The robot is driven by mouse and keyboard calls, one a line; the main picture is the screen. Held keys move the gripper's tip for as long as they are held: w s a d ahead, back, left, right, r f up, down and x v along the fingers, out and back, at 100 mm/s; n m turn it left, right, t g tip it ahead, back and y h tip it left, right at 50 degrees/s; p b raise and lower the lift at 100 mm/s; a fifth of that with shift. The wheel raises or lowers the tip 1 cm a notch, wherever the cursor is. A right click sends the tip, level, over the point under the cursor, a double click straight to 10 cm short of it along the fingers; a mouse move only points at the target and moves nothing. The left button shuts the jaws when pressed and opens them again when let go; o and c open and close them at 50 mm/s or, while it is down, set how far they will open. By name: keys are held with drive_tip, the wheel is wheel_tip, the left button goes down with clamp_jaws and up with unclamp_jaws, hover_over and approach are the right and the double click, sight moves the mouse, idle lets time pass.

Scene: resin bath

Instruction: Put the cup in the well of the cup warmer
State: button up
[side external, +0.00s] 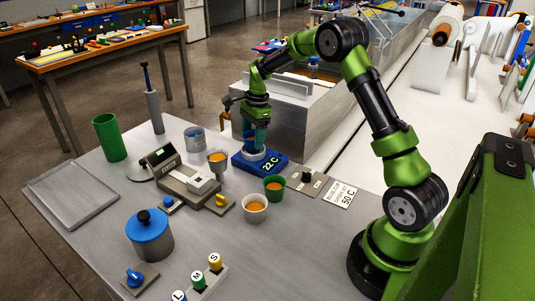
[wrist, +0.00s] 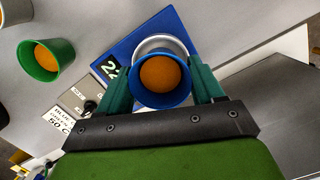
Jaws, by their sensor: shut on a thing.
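The blue cup (wrist: 163,99), with orange contents, is gripped between the two teal fingers of my gripper (wrist: 163,78) in the wrist view. In the side external view my gripper (side external: 257,142) points down over the blue cup warmer (side external: 274,164), whose display reads 22 C; the fingers mostly hide the cup there. The warmer (wrist: 122,49) also shows behind the cup in the wrist view. The silver rim of its well (wrist: 160,40) shows just beyond the cup's edge. The cup overlaps the well in view; I cannot tell whether its base is inside.
A green cup (side external: 275,187) and a white cup (side external: 255,208) stand in front of the warmer. A knob panel (side external: 304,180) and a 50 C sign (side external: 341,194) lie to the right. A scale (side external: 190,183) stands left. A metal tank (side external: 300,115) rises behind.

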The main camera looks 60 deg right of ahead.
drive_tip(key=shift+f, duration=0.6)
drive_tip(key=o, duration=1)
drive_tip(key=shift+f, duration=0.1)
drive_tip(key=shift+o, duration=0.2)
